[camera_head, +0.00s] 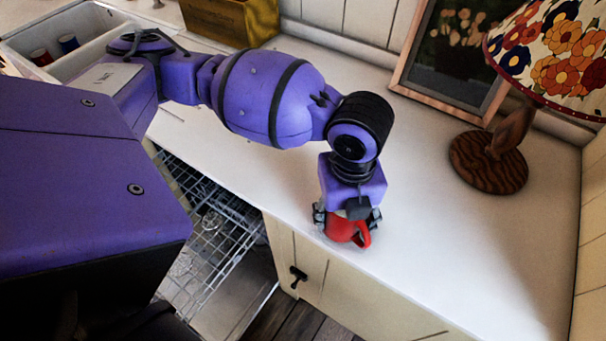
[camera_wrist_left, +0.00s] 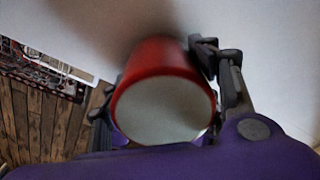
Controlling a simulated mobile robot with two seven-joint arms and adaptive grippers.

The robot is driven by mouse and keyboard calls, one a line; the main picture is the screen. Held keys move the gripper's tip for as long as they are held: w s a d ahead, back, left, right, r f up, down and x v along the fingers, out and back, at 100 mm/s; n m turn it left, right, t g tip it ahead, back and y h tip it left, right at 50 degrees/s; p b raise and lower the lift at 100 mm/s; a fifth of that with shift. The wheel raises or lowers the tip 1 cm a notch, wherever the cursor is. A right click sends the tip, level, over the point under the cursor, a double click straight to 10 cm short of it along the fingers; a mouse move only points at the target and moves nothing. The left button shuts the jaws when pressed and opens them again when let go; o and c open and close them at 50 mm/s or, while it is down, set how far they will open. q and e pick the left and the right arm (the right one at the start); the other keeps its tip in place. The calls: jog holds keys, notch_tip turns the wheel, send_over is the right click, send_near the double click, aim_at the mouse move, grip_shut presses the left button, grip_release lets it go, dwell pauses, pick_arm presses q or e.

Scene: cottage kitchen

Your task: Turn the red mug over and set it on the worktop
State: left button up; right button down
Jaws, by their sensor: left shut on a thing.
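The red mug (camera_head: 340,229) is near the front edge of the white worktop (camera_head: 460,250) in the head view, with its handle towards the lower right. My left gripper (camera_head: 347,216) points down and is shut on the mug, one finger on each side. In the left wrist view the red mug (camera_wrist_left: 155,60) shows a pale, flat-looking round end facing the camera, which looks like its base. Its other end faces the worktop and is hidden. A dark shadow lies close by, but I cannot tell whether the mug touches the surface. My right gripper is not in view.
A flowered lamp (camera_head: 488,162) and a framed picture (camera_head: 447,50) stand at the back right. A sink (camera_head: 88,62) with cups and a yellow box (camera_head: 230,22) are at the back left. An open dishwasher rack (camera_head: 215,235) lies below the front edge. Worktop right of the mug is clear.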

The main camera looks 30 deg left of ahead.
pick_arm(q)
jog(key=o, duration=1.4)
jog(key=shift+o, duration=0.2)
notch_tip(320, 180, up, 12)
jog(key=shift+r+p, duration=0.1)
jog(key=shift+p, duration=0.65)
